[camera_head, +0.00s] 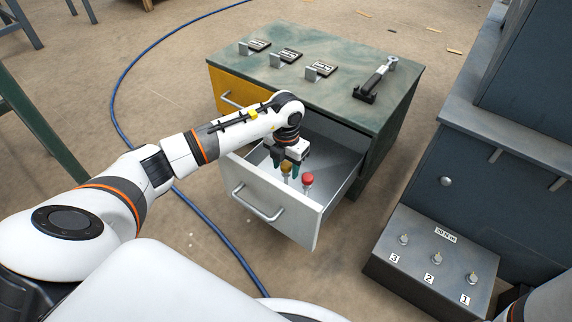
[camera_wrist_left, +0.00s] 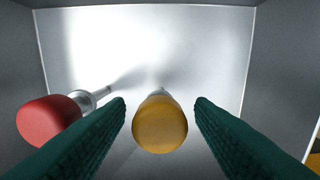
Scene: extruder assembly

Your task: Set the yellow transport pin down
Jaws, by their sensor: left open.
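The yellow transport pin (camera_wrist_left: 160,124) is inside the open drawer (camera_head: 313,221), its rounded yellow head between the two green fingers of my left gripper (camera_wrist_left: 160,118). The fingers are open, with a gap on each side of the head. In the head view the yellow pin (camera_head: 286,168) shows just under the gripper (camera_head: 287,166), partly hidden by it. A red-headed pin (camera_head: 308,180) is in the same drawer, right of the yellow one; it also shows at the left in the left wrist view (camera_wrist_left: 49,122). I cannot tell how the yellow pin's lower end rests.
The drawer belongs to a green-topped cabinet (camera_head: 340,90) bearing several brackets and a black-and-silver tool (camera_head: 376,80). A grey box (camera_head: 425,260) with numbered pins 1, 2 and 3 stands at right, before a dark blue cabinet (camera_head: 480,190). A blue hose (camera_head: 113,100) lies on the floor.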

